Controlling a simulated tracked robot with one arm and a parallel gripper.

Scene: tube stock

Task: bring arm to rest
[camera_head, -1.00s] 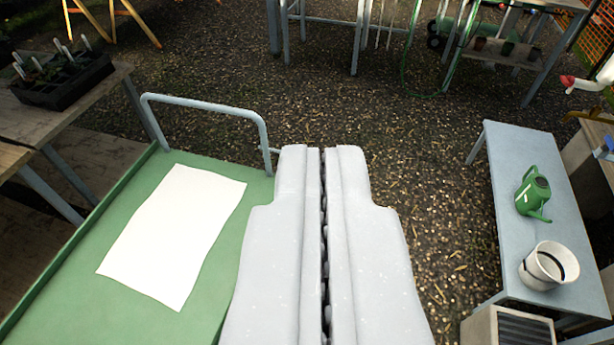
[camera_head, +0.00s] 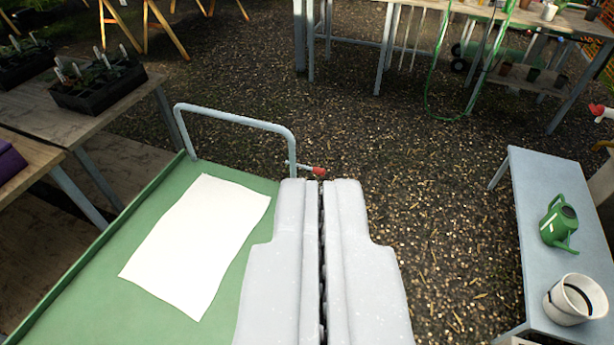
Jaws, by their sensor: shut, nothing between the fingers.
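My gripper (camera_head: 321,184) points away from the camera at the bottom middle. Its two pale grey fingers lie side by side with only a thin dark seam between them, so it is shut and empty. It is above the right edge of a green tabletop (camera_head: 90,300). A white sheet (camera_head: 198,245) lies flat on that top, left of my gripper. A grey tube rail (camera_head: 235,118) stands at the far edge. A small red tap or knob (camera_head: 319,171) shows just beyond my fingertips; I cannot tell whether they touch it.
At the left, wooden benches (camera_head: 100,125) hold dark trays of seedlings (camera_head: 98,90). At the right, a blue-grey bench (camera_head: 535,200) holds a green watering can (camera_head: 559,224) and a white pot (camera_head: 575,299). Open gravel (camera_head: 430,170) lies between. Another table (camera_head: 440,8) stands at the back.

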